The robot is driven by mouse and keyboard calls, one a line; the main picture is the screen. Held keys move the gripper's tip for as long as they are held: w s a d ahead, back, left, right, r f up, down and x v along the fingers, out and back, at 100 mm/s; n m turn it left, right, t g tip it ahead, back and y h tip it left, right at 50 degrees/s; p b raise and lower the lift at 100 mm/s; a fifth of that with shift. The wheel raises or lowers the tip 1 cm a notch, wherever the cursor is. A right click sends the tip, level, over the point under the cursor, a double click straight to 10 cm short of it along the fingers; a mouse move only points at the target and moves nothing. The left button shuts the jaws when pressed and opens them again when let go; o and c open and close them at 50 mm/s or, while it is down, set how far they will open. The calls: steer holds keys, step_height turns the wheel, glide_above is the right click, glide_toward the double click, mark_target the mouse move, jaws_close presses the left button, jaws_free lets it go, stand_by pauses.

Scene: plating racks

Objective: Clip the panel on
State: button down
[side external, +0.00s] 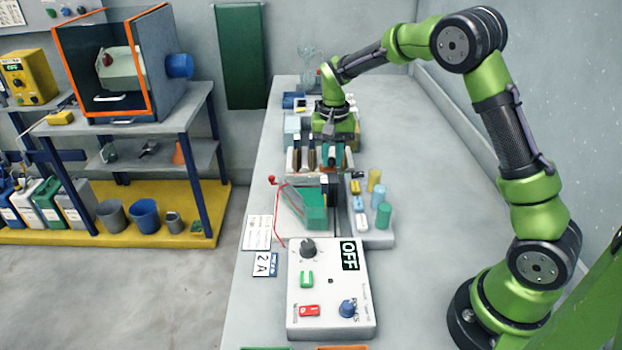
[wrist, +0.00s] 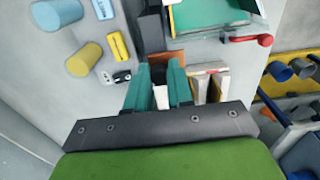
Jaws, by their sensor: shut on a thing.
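My gripper (side external: 333,160) is at the rack (side external: 292,172) in the middle of the bench, pointing down. In the wrist view its two teal fingers (wrist: 162,88) are close together and shut on a thin panel (wrist: 161,98). Only a narrow pale strip of the panel shows between the fingers; the rest is hidden. Other dark and tan upright panels (side external: 311,158) stand in the rack to the left of the fingers. In the wrist view, pale and brown slabs (wrist: 215,88) stand right of the fingers. I cannot tell which clip, if any, touches the panel.
A green tank (side external: 312,208) with a red-knobbed handle (side external: 272,180) stands in front of the rack. A control box (side external: 332,310) reading OFF sits nearer. The bench's right side is clear.

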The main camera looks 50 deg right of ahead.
mark_target(332, 178)
steer(key=shift+s+a, duration=1.4)
steer(key=c, duration=1)
jaws_free()
step_height(332, 178, up, 17)
